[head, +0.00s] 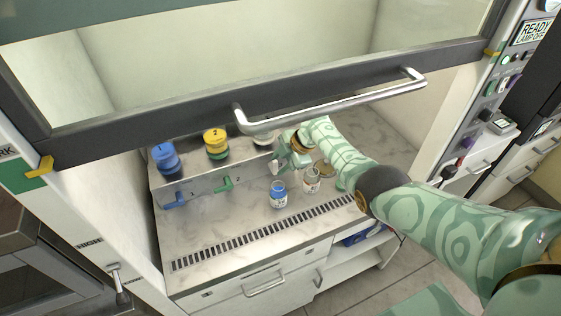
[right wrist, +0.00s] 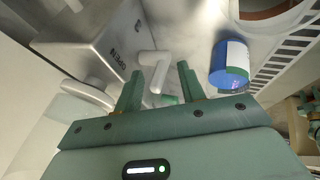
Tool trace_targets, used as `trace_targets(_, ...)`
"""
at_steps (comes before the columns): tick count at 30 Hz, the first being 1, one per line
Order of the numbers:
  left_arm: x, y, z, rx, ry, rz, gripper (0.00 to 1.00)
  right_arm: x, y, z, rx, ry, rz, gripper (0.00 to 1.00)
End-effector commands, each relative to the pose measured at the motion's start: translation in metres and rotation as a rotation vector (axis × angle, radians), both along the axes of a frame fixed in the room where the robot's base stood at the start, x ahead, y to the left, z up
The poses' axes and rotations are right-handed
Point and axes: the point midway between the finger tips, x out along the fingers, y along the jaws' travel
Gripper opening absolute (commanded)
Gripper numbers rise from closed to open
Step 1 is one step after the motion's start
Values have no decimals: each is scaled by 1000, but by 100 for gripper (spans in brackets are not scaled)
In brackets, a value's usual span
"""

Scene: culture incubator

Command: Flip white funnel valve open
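The white valve (right wrist: 152,66) is a small bent lever on the front of the grey manifold (right wrist: 105,32), near the printed "3" and "OPEN". In the head view the white valve (head: 276,167) shows beside my right gripper (head: 287,157). My right gripper, also in the right wrist view (right wrist: 160,84), is open, with its fingertips on either side of the lever; contact cannot be told. The white funnel (head: 263,138) is partly hidden behind the sash handle.
Blue funnel (head: 165,160) and yellow funnel (head: 215,142) stand left on the manifold, with blue valve (head: 177,201) and green valve (head: 226,184). The sash handle (head: 330,108) crosses above my arm.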

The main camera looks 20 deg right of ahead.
Motion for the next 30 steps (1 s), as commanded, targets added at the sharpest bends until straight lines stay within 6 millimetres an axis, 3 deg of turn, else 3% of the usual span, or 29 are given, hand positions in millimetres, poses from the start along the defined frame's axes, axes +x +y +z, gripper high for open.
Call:
trace_targets(7,2,0,15,1,-4,0,36,-3,-7,19,0,-6,-3,40)
trace_targets(18,7,0,72,1,-17,0,36,-36,-46,100,-3,-5,0,40)
trace_targets(24,8,1,82,0,-18,0,36,-49,-62,129,-1,-2,-1,40)
trace_targets(30,8,1,85,1,-19,0,36,-54,-66,139,0,0,0,40)
